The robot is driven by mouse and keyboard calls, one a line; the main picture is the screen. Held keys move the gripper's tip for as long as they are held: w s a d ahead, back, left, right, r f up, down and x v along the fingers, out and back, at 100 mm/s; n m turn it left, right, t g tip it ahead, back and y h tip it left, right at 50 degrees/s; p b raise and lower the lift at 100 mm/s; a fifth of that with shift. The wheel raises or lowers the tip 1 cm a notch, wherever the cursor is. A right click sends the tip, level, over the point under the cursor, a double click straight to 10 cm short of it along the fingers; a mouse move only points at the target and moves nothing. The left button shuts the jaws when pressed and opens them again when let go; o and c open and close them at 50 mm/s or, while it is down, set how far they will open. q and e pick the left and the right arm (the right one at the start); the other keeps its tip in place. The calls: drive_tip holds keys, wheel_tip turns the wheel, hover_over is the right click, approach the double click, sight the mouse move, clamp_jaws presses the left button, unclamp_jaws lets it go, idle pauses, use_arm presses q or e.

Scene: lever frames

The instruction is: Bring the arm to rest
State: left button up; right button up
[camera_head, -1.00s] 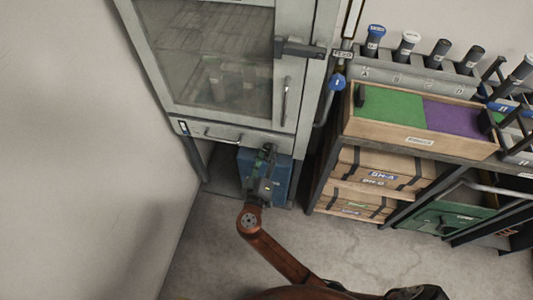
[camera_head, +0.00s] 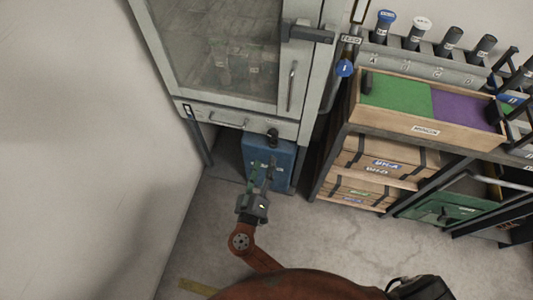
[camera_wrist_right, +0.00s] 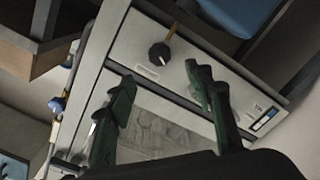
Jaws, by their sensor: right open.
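My right gripper (camera_head: 262,166) is in front of the grey glass-door cabinet, over the blue box (camera_head: 282,152) beneath it. Its dark green fingers are apart with nothing between them. In the right wrist view the open fingers (camera_wrist_right: 160,80) frame part of the cabinet's front panel, and a black knob (camera_wrist_right: 159,54) shows beyond them. The knob also shows in the head view (camera_head: 272,135), with a gap between it and the gripper. My orange right arm reaches up from the bottom of the head view. My left gripper is not in view.
The cabinet door (camera_head: 218,50) is shut. To the right, a shelf rack holds a wooden tray (camera_head: 425,128) with green and purple sections, wooden crates (camera_head: 385,160) and a green case (camera_head: 455,208). A bare wall is at left. The floor (camera_head: 340,240) in front is clear.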

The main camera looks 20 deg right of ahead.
drive_tip(key=shift+s+a, duration=0.3)
drive_tip(key=shift+s, duration=0.1)
